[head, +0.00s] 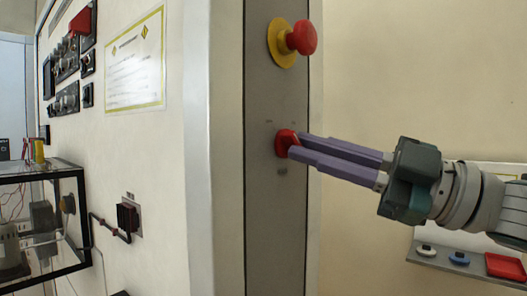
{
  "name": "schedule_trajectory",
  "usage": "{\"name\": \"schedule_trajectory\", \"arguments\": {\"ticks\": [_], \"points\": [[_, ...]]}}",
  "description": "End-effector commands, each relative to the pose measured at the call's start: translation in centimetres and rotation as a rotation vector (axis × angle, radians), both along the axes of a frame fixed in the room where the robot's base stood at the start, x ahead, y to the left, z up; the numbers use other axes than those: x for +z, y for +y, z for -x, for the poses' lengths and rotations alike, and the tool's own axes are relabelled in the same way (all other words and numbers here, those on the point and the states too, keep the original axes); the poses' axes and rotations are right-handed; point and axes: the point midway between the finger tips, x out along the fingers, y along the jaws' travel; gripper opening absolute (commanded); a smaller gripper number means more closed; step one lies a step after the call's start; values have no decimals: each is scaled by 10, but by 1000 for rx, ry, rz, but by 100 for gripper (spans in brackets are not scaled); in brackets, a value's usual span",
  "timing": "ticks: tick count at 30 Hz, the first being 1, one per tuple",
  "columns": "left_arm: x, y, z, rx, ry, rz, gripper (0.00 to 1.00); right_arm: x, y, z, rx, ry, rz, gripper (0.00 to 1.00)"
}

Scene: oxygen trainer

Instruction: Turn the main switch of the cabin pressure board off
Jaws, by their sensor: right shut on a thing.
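The main switch (282,144) is a red knob on the narrow grey side panel (272,210) of the board, below the red emergency button. My right gripper (292,146) comes in from the right. Its two long purple fingers are shut on the red knob, and their tips hide part of it. The small markings around the knob are too small to read. My left gripper is not in view.
A red mushroom button (302,37) on a yellow base sticks out above the fingers. A shelf (460,266) with small items and a red tray (505,266) is at the lower right. A black-framed clear case (75,170) stands at the left.

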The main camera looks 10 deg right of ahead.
Motion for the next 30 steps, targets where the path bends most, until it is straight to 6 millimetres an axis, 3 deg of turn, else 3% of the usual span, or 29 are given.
{"name": "schedule_trajectory", "arguments": {"ticks": [5,6,13,23,30], "points": [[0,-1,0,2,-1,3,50,1,0,0,2,-3,0,0],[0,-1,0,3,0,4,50,1,0,0,2,-2,-1,16],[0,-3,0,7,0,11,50,1,0,0,1,-1,-1,42],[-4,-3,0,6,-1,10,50,-4,-5,3,-1,1,0,42],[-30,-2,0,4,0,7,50,-21,-40,29,-1,3,5,42]]}}
